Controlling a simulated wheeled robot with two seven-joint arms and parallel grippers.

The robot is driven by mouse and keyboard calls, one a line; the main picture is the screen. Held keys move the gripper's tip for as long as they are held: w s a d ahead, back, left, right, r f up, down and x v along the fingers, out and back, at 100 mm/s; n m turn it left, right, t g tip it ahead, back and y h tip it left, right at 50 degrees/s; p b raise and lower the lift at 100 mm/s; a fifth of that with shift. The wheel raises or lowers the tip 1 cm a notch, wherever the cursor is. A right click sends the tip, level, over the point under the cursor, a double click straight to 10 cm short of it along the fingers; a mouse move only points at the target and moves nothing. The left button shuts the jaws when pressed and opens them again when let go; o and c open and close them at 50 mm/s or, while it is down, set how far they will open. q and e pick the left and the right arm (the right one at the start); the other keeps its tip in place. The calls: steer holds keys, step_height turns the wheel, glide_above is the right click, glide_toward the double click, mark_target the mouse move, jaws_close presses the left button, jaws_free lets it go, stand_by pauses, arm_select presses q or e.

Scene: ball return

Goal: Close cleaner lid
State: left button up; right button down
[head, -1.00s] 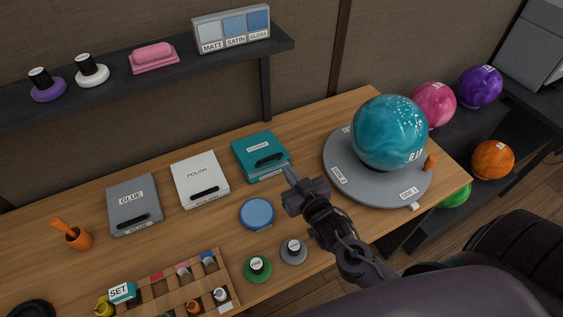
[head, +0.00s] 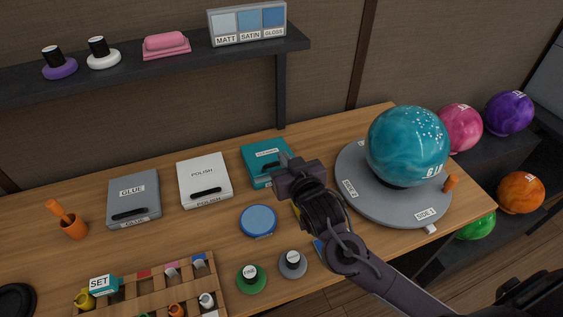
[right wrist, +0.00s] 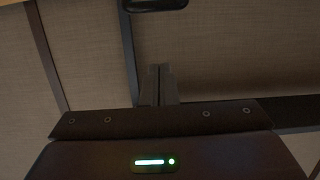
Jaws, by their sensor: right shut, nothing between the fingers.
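The teal cleaner box (head: 257,153) stands at the back of the bench, right of the white polish box. Its lid with a dark handle looks down on the box, but my gripper hides its right side, so I cannot tell if it is fully shut. My right gripper (head: 284,159) is shut and empty, its fingertips in front of the box's right edge in the head view; contact cannot be told. In the right wrist view the closed fingers (right wrist: 160,85) point toward the wall, with a dark piece at the top edge. My left gripper is out of view.
White polish box (head: 203,174) and grey glue box (head: 134,190) stand left. A blue round pad (head: 258,219) lies in front. A teal ball (head: 407,143) sits on a grey turntable (head: 350,165) at right. A shelf (head: 190,55) runs above; a wooden rack (head: 150,301) is front left.

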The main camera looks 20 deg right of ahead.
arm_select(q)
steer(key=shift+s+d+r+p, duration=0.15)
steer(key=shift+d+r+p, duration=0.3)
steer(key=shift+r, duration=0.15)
arm_select(e)
steer(key=w+f, duration=0.3)
steer(key=f, duration=0.2)
steer(key=shift+w, duration=0.3)
